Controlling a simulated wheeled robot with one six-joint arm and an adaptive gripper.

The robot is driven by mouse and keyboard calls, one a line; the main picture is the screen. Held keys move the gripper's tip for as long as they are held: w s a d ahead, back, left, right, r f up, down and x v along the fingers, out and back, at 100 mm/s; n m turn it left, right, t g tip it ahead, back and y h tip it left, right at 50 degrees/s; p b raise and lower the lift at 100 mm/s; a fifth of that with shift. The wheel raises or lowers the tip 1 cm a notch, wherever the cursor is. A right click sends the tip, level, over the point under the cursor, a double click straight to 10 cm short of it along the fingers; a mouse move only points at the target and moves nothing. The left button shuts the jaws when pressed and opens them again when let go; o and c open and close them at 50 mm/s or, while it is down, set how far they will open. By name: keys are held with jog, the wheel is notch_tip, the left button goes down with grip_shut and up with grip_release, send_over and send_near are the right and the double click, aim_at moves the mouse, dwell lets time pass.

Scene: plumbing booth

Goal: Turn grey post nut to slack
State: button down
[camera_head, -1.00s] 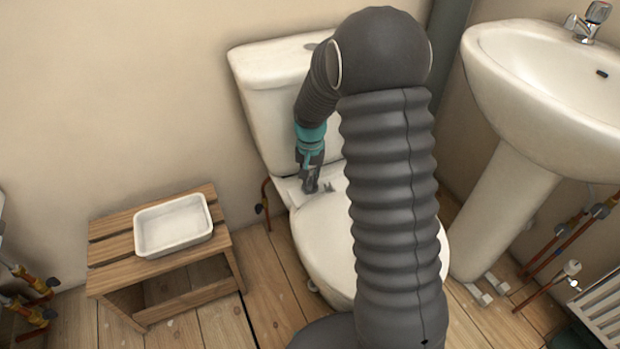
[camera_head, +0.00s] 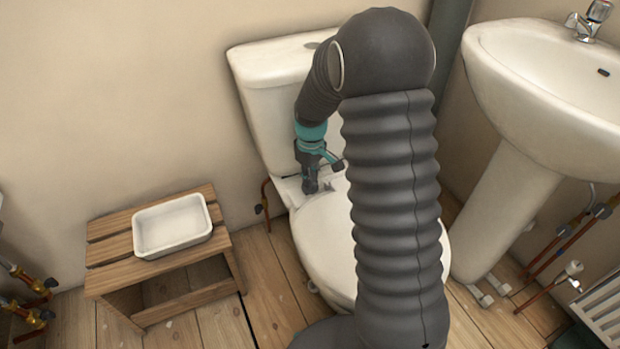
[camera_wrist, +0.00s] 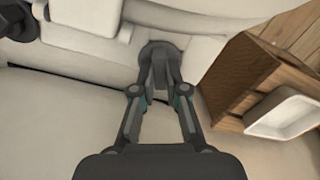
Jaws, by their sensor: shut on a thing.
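The grey post nut (camera_wrist: 158,55) is a dark grey round-based piece with a raised middle, at the rear of the toilet seat in the wrist view. My gripper (camera_wrist: 159,88) is shut on it, with one finger on each side. In the head view my gripper (camera_head: 311,187) points down at the back left of the white toilet seat (camera_head: 325,235), in front of the cistern (camera_head: 270,100). There my fingers hide most of the nut. How loose the nut is cannot be told.
A wooden stool (camera_head: 110,250) with a white tray (camera_head: 172,245) stands left of the toilet. A washbasin (camera_head: 530,100) stands to the right. A copper pipe (camera_head: 265,200) runs by the toilet's left side. Another dark fitting (camera_wrist: 20,20) shows in the wrist view's upper left corner.

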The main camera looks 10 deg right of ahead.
jog(key=shift+n, duration=2.1)
jog(key=c, duration=1.2)
grip_release()
notch_tip(320, 180, up, 12)
jog(key=shift+d, duration=0.1)
